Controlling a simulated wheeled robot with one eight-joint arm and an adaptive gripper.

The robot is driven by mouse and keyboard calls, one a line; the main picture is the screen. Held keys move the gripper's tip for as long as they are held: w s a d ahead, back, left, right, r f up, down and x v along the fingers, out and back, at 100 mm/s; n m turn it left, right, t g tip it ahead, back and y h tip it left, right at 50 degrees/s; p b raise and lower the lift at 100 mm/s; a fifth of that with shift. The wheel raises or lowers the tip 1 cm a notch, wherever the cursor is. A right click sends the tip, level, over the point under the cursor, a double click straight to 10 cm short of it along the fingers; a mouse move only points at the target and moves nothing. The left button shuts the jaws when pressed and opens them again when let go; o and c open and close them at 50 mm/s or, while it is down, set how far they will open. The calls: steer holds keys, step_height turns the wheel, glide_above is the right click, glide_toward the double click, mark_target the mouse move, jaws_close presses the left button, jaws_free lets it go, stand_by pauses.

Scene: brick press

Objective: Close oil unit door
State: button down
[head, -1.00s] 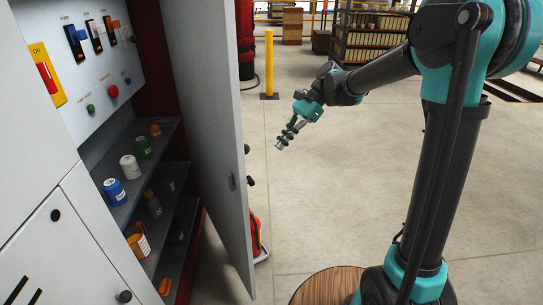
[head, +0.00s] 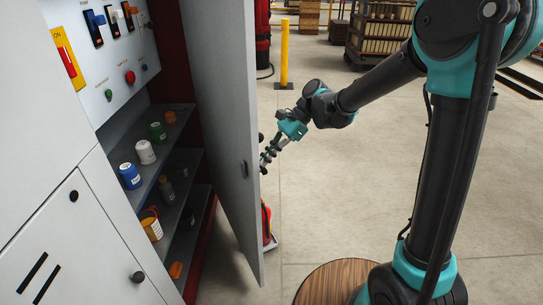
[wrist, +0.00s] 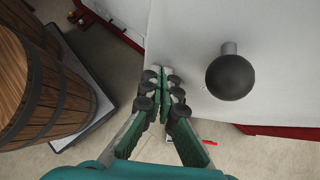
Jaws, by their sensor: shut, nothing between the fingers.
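The oil unit door (head: 215,110) is a tall grey panel standing open from the cabinet, seen nearly edge-on in the head view. Its outer face (wrist: 195,60) fills the upper middle of the wrist view, with a round black knob (wrist: 230,78) on it. My gripper (head: 265,163) is at the door's outer side, close to its free edge, and the fingertips are partly hidden by the door. In the wrist view my gripper (wrist: 167,76) is shut and empty, with its tips at the door's edge, left of the knob. I cannot tell whether they touch.
The cabinet shelves (head: 150,155) hold several small cans and jars. Switches and buttons (head: 130,76) sit above them. A yellow post (head: 284,55) and a rack (head: 383,35) stand behind. A wooden barrel (wrist: 35,85) is at left in the wrist view.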

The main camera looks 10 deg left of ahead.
stand_by(0.3)
steer(key=s+a+m+t, duration=0.1)
steer(key=s+a, duration=0.5)
steer(key=a, duration=0.4)
steer(key=s+a+m+t+y, duration=0.1)
steer(key=s+a+m, duration=0.1)
steer(key=s+a, duration=0.4)
steer(key=s+a+m+t, duration=0.1)
steer(key=s+a, duration=0.5)
steer(key=a, duration=1)
steer(key=shift+a+y, duration=0.25)
steer(key=shift+y, duration=0.15)
steer(key=shift+s, duration=0.1)
